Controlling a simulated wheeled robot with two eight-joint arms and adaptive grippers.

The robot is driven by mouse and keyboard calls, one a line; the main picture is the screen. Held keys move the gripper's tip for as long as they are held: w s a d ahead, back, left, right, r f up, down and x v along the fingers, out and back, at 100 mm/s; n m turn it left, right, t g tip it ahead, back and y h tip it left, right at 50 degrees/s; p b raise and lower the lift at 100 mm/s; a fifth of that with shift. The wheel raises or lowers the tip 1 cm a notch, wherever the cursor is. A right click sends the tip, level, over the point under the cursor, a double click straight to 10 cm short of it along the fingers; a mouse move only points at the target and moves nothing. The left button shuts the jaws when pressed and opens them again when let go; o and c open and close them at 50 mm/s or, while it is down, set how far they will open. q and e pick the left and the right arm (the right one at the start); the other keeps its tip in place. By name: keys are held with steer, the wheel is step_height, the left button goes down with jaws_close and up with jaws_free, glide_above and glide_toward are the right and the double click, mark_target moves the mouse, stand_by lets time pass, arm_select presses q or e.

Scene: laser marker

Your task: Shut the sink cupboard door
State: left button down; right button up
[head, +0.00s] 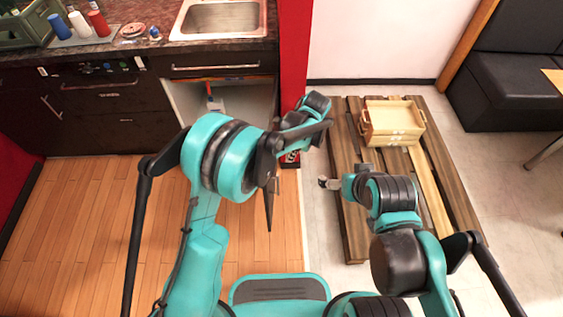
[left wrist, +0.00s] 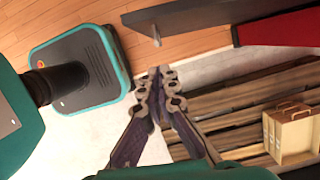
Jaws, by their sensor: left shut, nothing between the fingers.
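The sink cupboard (head: 240,95) stands open below the sink (head: 220,17), its interior partly visible. Its dark door (head: 268,205) swings out toward me and shows nearly edge-on in the head view, largely hidden by my left arm. The left wrist view shows the door panel (left wrist: 205,13) at the top, with a small pale handle (left wrist: 156,36). My left gripper (left wrist: 157,74) is shut and empty, a little short of the handle in that picture; contact is not visible. In the head view my left arm hides its fingertips. My right gripper (head: 326,183) hangs over the pallet's left edge.
A wooden pallet (head: 350,225) lies on the right, bearing a light wooden box (head: 392,120). A red wall end (head: 294,50) stands right of the cupboard. Cups and a crate (head: 25,25) sit on the counter. The wooden floor (head: 80,215) at left is clear.

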arm_select(q)
steer(key=a+f+b, duration=0.1)
steer(key=f, duration=0.2)
steer(key=a+f+b, duration=0.3)
steer(key=a+f, duration=0.1)
steer(key=f, duration=0.1)
steer(key=shift+w+a+f+b, duration=0.25)
steer(key=shift+w+f+b, duration=0.05)
steer(key=shift+w+b, duration=0.1)
steer(key=shift+a, duration=0.3)
steer(key=shift+r, duration=0.1)
